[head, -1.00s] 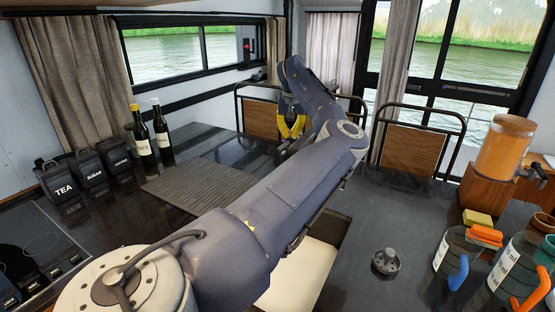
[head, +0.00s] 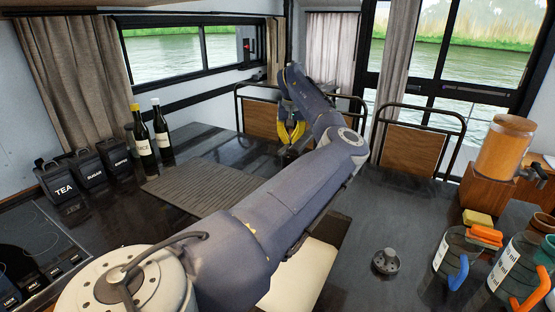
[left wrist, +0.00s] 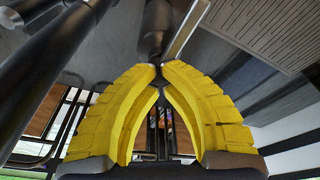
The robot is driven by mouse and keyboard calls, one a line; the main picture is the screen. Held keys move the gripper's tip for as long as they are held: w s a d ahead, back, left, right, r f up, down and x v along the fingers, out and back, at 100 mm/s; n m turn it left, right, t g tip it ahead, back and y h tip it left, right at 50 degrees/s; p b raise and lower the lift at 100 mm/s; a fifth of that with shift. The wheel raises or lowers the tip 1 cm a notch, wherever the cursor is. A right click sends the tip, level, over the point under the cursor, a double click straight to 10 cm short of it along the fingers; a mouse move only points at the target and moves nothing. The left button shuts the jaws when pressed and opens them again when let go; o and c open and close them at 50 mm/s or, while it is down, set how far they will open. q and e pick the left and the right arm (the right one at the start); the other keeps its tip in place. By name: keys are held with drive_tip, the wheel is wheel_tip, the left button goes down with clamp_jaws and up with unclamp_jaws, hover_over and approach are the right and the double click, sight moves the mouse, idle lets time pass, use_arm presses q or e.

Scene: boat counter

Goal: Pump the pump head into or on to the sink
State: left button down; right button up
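My left gripper (head: 291,133) has yellow fingers and points down beyond the grooved drainboard (head: 205,186). In the left wrist view its fingertips (left wrist: 158,68) come together with at most a thin gap. A dark upright post (left wrist: 155,28) with a pale bar beside it stands just past the tips; it may be the pump. A small dark piece shows at the tips, but I cannot tell whether they grip it. My left arm hides much of a cream, recessed area (head: 303,277), which looks like the sink. My right gripper is not in view.
A dark perforated fitting (head: 386,262) lies on the right counter. Blue- and orange-handled jugs (head: 455,255) and an orange dispenser (head: 505,147) stand further right. Bottles (head: 163,133) and black canisters (head: 64,184) stand at the left. Chairs (head: 416,150) are behind the counter.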

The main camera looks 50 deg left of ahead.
use_arm(q)
drive_tip(key=shift+r, duration=0.1)
drive_tip(key=shift+w+a+v, duration=0.15)
drive_tip(key=shift+a+v, duration=0.05)
drive_tip(key=shift+v, duration=0.9)
drive_tip(key=shift+w+a+v, duration=0.1)
drive_tip(key=shift+a+v, duration=0.05)
drive_tip(key=shift+v, duration=0.9)
drive_tip(key=shift+r, duration=0.15)
drive_tip(key=shift+w+a+v, duration=0.1)
drive_tip(key=shift+a+v, duration=0.05)
drive_tip(key=shift+v, duration=0.8)
drive_tip(key=shift+w+a+v, duration=0.15)
drive_tip(key=shift+a+v, duration=0.05)
drive_tip(key=shift+v, duration=0.75)
drive_tip(key=shift+w+a+v, duration=0.1)
drive_tip(key=shift+a+v, duration=0.05)
drive_tip(key=shift+v, duration=0.85)
drive_tip(key=shift+r, duration=0.1)
